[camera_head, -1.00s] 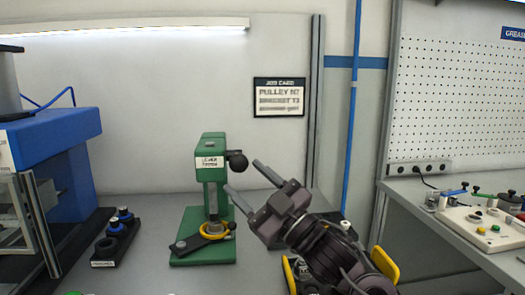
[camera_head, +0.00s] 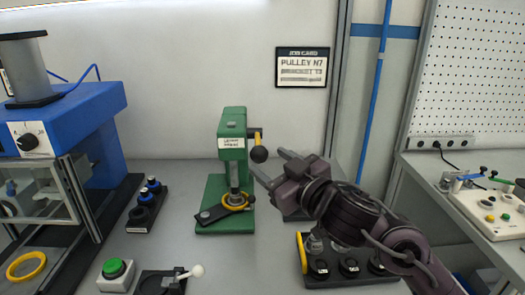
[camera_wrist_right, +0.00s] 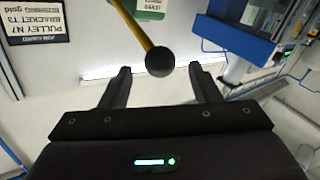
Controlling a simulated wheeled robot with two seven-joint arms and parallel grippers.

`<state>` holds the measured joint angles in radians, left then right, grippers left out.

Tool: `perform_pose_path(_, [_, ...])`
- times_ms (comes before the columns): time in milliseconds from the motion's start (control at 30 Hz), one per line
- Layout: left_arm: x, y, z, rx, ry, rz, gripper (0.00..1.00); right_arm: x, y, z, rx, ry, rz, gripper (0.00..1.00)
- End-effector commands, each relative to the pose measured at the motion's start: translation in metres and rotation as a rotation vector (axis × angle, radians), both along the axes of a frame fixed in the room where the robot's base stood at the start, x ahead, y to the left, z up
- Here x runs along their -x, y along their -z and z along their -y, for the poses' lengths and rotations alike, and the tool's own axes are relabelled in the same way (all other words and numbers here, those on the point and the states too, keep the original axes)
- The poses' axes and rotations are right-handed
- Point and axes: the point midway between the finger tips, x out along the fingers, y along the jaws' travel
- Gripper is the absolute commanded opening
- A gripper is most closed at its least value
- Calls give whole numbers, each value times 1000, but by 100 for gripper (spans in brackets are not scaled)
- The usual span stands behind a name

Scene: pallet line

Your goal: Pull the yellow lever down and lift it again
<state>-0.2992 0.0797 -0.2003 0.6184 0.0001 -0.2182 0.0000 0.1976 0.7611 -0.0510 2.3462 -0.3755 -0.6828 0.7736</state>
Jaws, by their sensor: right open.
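The green lever press (camera_head: 232,132) stands upright on the bench, its base carrying a yellow ring and a dark arm. Its yellow lever (camera_head: 257,139) sticks out at the upper right and ends in a black ball knob (camera_head: 259,155). My right gripper (camera_head: 267,161) is open and empty, its fingers reaching left towards the knob. In the right wrist view, the knob (camera_wrist_right: 159,61) appears in the gap between the open fingertips (camera_wrist_right: 160,69), with the yellow shaft (camera_wrist_right: 132,25) running up and left. I cannot tell whether a finger touches the knob. My left gripper is not in view.
A blue machine (camera_head: 85,115) stands at left, beside a black holder (camera_head: 146,208). A green button box (camera_head: 116,270) and a white-knobbed lever unit (camera_head: 165,282) are in front. A dark tray (camera_head: 345,277) lies below my right arm.

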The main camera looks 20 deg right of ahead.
Motion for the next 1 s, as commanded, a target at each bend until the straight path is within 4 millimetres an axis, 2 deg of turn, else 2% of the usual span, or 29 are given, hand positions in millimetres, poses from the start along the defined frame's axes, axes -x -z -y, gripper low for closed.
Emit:
perform_pose_path(100, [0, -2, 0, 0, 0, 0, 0, -19, -2, -5, -4, 0, 2, 57])
perform_pose_path(300, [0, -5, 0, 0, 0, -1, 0, -43, -1, -12, -2, 0, 2, 57])
perform_pose_path(667, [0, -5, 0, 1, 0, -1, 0, -50, 0, -14, 0, 1, 1, 57])
perform_pose_path(767, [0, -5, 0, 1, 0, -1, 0, -49, 0, -14, 0, 1, 1, 46])
perform_pose_path(1000, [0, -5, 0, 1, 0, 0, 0, -49, 0, -15, 1, -1, 1, 15])
